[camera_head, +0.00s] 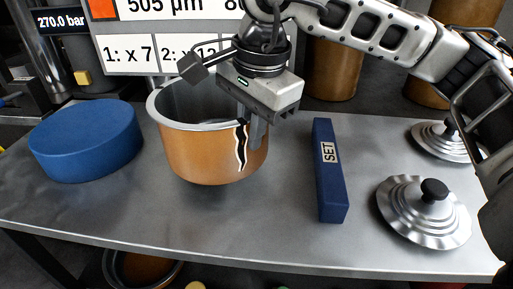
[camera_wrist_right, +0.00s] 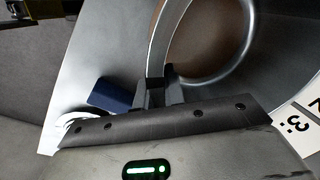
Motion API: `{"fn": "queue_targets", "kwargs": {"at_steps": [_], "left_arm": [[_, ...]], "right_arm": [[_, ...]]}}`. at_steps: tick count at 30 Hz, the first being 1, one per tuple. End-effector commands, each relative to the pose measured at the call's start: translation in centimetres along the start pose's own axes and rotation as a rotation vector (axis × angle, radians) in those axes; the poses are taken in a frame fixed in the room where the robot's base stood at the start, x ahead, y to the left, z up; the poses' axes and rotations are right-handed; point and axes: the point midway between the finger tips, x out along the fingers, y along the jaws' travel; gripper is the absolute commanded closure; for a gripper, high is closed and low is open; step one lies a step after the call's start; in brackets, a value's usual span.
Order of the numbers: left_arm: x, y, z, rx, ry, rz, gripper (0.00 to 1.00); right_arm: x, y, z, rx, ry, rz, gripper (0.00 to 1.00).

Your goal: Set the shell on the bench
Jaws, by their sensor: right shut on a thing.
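The shell (camera_head: 205,150) is a copper-coloured open pot with a steel inside and a dark jagged crack mark on its front right. My right gripper (camera_head: 252,128) is shut on its right wall at the rim, one finger outside. The shell looks upright, over the left-middle of the grey metal bench (camera_head: 270,225). A shadow lies under its base; I cannot tell if it touches the bench. In the right wrist view the shell's rim (camera_wrist_right: 212,80) runs beside the fingertips (camera_wrist_right: 160,88). My left gripper is not in view.
A blue round block (camera_head: 86,140) stands left of the shell. A blue bar marked SET (camera_head: 330,175) lies to its right. Two silver lids with black knobs (camera_head: 425,212) (camera_head: 445,138) sit at the right. A sign panel (camera_head: 160,50) stands behind. The bench's front middle is clear.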

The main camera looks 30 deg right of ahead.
Motion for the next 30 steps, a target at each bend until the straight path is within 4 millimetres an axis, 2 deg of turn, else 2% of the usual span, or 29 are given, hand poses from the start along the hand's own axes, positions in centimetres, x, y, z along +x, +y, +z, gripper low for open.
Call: {"fn": "queue_targets", "kwargs": {"at_steps": [5, 12, 24, 25, 27, 30], "left_arm": [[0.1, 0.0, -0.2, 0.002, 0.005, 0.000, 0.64], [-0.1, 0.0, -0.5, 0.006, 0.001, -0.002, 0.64], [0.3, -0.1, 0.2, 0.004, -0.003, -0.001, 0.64], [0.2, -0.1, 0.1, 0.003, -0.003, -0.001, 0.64], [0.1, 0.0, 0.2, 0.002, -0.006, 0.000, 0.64], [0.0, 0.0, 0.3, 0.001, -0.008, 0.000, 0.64]], "right_arm": [[0.9, 0.7, -0.7, 0.001, -0.001, -0.003, 1.00], [3.6, 1.1, -0.7, 0.000, -0.002, -0.004, 1.00], [4.3, 1.2, -0.7, 0.001, -0.002, -0.006, 1.00], [4.3, 1.2, -0.7, 0.001, -0.002, -0.001, 0.84], [4.2, 1.2, -0.7, 0.001, -0.001, -0.001, 0.67], [4.2, 1.2, -0.7, 0.001, -0.001, -0.001, 0.67]]}}
